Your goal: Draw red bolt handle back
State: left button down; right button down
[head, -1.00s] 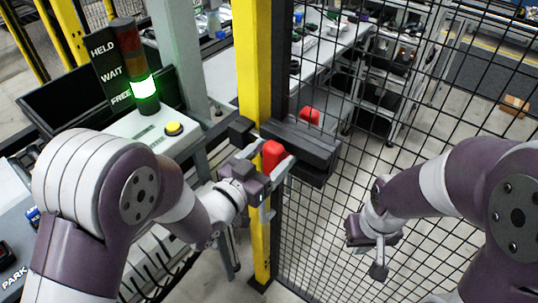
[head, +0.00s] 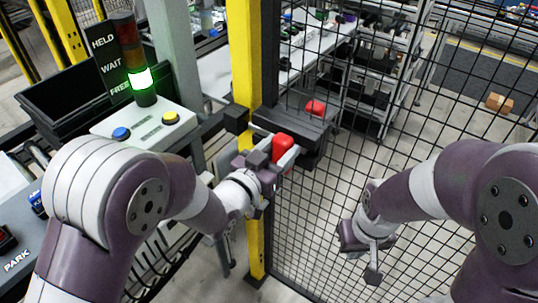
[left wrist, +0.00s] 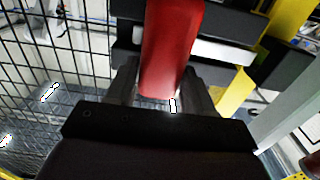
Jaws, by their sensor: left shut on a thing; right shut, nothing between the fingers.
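The red bolt handle (head: 283,146) stands at the near side of the dark bolt housing (head: 292,124), right of the yellow post, in the head view. My left gripper (head: 274,164) is shut on it. In the left wrist view the red handle (left wrist: 170,45) sits between the two dark fingers (left wrist: 160,92); its top runs out of the frame. The fingers hide part of the handle in the head view. My right gripper (head: 374,258) is shut and empty, in front of the mesh fence, well away from the bolt.
The yellow post (head: 245,65) stands just left of the bolt. Black mesh fence (head: 330,200) lies behind both grippers. A second red part (head: 316,108) shows beyond the housing. A signal tower (head: 134,60) with its bottom light lit stands on a button box (head: 150,128) at left.

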pick_arm(q)
jog(key=shift+w, duration=0.15)
jog(key=shift+w+d, duration=0.1)
jog(key=shift+d, duration=0.15)
jog(key=c, duration=0.5)
grip_release()
jog(key=shift+d, duration=0.1)
jog(key=shift+s, duration=0.25)
pick_arm(e)
jog(key=shift+d, duration=0.35)
jog(key=shift+w, duration=0.15)
pick_arm(q)
jog(key=shift+s+a, duration=0.2)
jog(key=shift+a, duration=0.15)
jog(key=b+v, duration=0.1)
jog(key=v, duration=1.1)
jog(key=shift+d, duration=0.2)
pick_arm(e)
jog(key=shift+f, duration=0.65)
jog(key=shift+a, duration=0.1)
